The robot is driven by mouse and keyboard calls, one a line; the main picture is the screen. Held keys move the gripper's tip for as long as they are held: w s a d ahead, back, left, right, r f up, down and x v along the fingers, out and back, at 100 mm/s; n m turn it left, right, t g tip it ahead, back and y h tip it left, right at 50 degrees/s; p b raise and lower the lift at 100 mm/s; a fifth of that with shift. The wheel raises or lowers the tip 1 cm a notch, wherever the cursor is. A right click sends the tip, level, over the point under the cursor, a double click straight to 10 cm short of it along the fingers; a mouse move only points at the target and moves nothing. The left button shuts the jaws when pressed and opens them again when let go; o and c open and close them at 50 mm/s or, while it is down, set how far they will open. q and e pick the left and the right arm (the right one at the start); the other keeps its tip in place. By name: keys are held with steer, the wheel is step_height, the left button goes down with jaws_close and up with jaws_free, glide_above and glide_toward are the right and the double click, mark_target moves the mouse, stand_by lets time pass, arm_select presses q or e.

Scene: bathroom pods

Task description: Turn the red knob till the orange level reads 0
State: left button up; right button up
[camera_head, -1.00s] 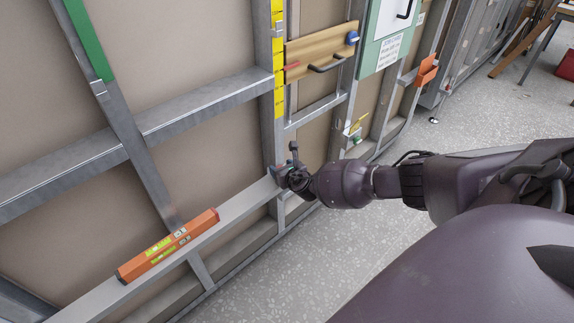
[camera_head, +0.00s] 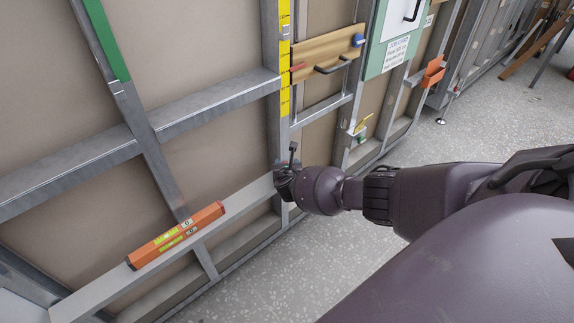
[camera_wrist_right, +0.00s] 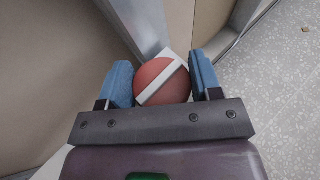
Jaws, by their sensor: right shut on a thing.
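The red knob (camera_wrist_right: 161,82) is round with a pale bar across its face, seen in the right wrist view. My right gripper (camera_wrist_right: 163,84) is shut on it, with one blue finger at each side. In the head view the right gripper (camera_head: 284,180) is at the right end of a pale rail, where the knob is hidden behind it. The orange level (camera_head: 150,252) lies along that rail to the left of the gripper, tilted in the picture. Its yellow-green vials and small displays show, but the reading is too small to make out. My left gripper is not in view.
The pale rail (camera_head: 240,203) runs along the metal wall frame. A wooden board with a dark handle (camera_head: 330,68) and a yellow scale strip (camera_head: 285,60) are above the gripper. An orange holder (camera_head: 433,72) is farther right.

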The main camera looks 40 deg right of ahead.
steer(key=shift+s+f, duration=0.3)
steer(key=shift+f, duration=0.25)
steer(key=o, duration=0.9)
steer(key=shift+w+d+r, duration=0.1)
steer(key=shift+r, duration=0.15)
